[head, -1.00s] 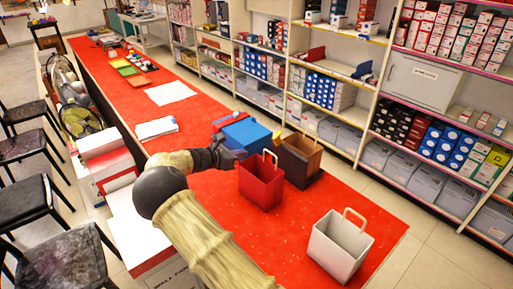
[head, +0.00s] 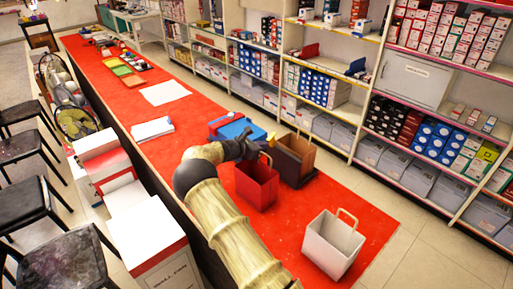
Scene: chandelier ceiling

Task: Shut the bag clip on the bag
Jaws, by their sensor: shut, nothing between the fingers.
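Several bags stand on the red counter. A red bag (head: 257,188) with a pale handle is just below my gripper (head: 261,147), a brown open-topped bag (head: 296,162) is to its right, and a white bag (head: 333,246) with a tan handle stands nearer the front. My gripper is dark, small in view and shut with nothing held. It is at the red bag's upper rear, by the handle; I cannot tell whether it touches. A small yellow piece (head: 271,136) shows beside the fingertips. I cannot make out the bag clip for certain.
A blue box-like thing (head: 233,128) sits behind my wrist. White papers (head: 165,94) and coloured trays (head: 123,70) lie farther along the red counter (head: 220,190). Stocked shelves (head: 330,95) line the right, stools (head: 45,190) the left. The counter around the white bag is clear.

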